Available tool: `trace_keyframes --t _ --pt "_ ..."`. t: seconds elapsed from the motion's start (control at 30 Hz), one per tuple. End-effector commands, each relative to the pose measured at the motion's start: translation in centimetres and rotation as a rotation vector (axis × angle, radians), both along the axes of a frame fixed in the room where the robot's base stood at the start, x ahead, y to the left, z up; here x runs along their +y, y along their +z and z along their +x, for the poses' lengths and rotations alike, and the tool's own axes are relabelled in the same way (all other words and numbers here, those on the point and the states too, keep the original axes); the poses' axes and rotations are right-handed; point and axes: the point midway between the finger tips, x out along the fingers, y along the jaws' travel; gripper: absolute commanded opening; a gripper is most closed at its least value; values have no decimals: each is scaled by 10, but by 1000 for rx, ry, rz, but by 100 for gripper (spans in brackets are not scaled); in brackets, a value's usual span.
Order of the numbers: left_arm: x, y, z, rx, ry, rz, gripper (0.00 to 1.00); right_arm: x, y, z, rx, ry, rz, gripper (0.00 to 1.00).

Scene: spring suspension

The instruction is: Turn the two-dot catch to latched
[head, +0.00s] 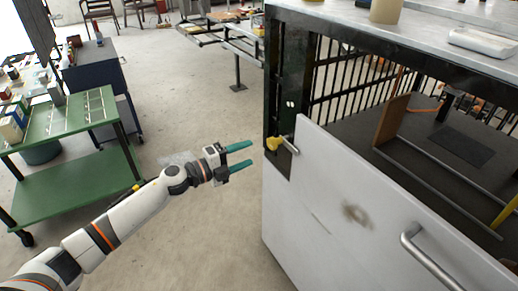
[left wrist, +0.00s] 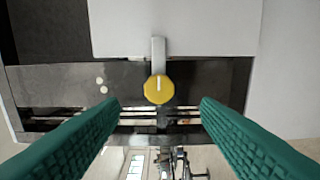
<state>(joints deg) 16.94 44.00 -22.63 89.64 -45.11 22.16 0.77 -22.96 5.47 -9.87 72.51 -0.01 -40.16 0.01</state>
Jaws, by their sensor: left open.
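The two-dot catch is a yellow knob (head: 273,143) with a grey bar (head: 290,147), on the dark frame post at the left edge of the white panel. Two white dots (head: 290,104) sit just above it on the post. In the left wrist view the yellow knob (left wrist: 159,90) has a pale line on it, and its grey bar (left wrist: 158,55) reaches over the white panel's edge. The two dots (left wrist: 101,86) show to its left. My left gripper (head: 240,155) is open and empty, left of the knob and apart from it. My right gripper is not in view.
The white panel (head: 340,200) with a grey handle (head: 425,250) closes the lower front of the black-framed cabinet. A light worktop (head: 345,15) lies above. A green cart (head: 75,175) stands at left. The floor (head: 200,115) around my left gripper is clear.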

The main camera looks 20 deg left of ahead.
Motion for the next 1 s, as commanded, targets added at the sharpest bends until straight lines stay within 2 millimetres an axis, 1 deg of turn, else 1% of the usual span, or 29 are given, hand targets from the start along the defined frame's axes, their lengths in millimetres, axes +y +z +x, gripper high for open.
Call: trace_keyframes --t 0.03,0.1,0.27,0.67,0.77,0.83,0.87,0.97,1.0 --pt "5 -2 -7 2 0 2 57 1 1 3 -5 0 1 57" --pt "9 -1 -13 1 0 1 57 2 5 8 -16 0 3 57" --pt "15 0 -19 -1 0 1 57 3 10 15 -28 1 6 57" --pt "15 0 -19 -1 0 1 57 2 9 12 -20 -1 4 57" --pt "15 -2 -19 4 6 -7 57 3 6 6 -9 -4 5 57" --pt "16 -14 -18 32 41 -46 57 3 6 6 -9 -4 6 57" --pt "18 -22 -18 54 68 -76 57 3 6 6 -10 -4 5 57" --pt "27 -71 -20 174 219 -217 57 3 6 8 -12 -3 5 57" --pt "31 -96 -24 239 294 -281 57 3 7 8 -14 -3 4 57"
